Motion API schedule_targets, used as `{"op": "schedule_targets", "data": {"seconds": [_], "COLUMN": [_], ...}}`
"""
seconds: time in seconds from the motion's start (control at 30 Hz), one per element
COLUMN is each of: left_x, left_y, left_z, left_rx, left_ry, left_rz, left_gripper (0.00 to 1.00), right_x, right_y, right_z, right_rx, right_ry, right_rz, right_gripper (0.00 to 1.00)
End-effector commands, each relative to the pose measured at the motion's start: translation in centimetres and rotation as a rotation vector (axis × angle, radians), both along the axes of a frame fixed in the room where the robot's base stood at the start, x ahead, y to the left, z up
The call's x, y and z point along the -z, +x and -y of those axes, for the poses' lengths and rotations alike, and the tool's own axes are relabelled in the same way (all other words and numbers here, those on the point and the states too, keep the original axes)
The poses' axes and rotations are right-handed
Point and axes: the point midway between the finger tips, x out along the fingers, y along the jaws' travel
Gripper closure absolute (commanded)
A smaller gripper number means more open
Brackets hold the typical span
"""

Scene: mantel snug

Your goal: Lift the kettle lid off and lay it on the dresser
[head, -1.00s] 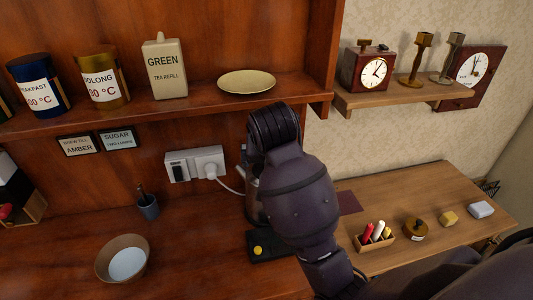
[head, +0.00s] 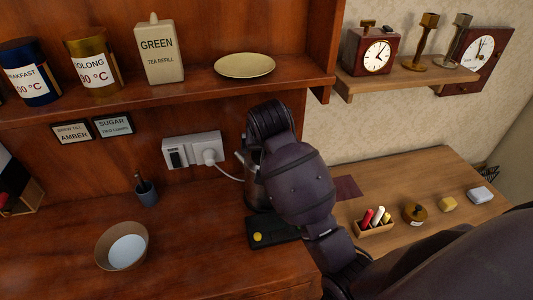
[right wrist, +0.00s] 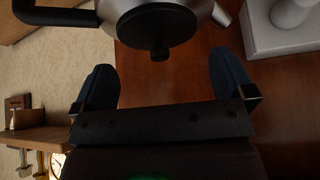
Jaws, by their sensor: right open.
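The metal kettle (head: 254,188) stands on the dresser (head: 190,235), mostly hidden behind my right arm in the head view. In the right wrist view the kettle (right wrist: 118,10) is at the top, with its black handle to the left and its spout to the right. Its lid (right wrist: 158,24) is seated on it, with a dark round knob (right wrist: 158,50) pointing toward the gripper. My right gripper (right wrist: 163,80) is open, its two fingers apart on either side of the knob's line and not touching it. My left gripper is not in view.
A black base (head: 270,230) with a yellow button is by the kettle. A socket (head: 193,150) with a white cord is behind. A shelf (head: 180,99) overhangs.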

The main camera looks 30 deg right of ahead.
Motion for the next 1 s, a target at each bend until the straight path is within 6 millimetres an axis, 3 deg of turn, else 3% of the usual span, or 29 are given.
{"op": "schedule_targets", "data": {"seconds": [0.2, 0.5, 0.73, 1.0], "left_x": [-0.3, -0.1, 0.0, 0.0], "left_y": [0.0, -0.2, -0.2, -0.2], "left_z": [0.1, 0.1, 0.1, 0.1], "left_rx": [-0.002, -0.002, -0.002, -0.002], "left_ry": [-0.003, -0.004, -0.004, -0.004], "left_rz": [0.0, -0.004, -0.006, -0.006], "left_gripper": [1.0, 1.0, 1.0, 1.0], "right_x": [2.2, 2.6, 2.6, 2.5], "right_y": [1.1, 1.3, 1.3, 1.4], "right_z": [0.6, 0.7, 0.7, 0.7], "right_rx": [-0.001, -0.001, -0.001, -0.001], "right_ry": [-0.001, 0.0, 0.0, 0.0], "right_rz": [-0.003, -0.001, 0.0, 0.001], "right_gripper": [0.0, 0.0, 0.34, 0.36]}}
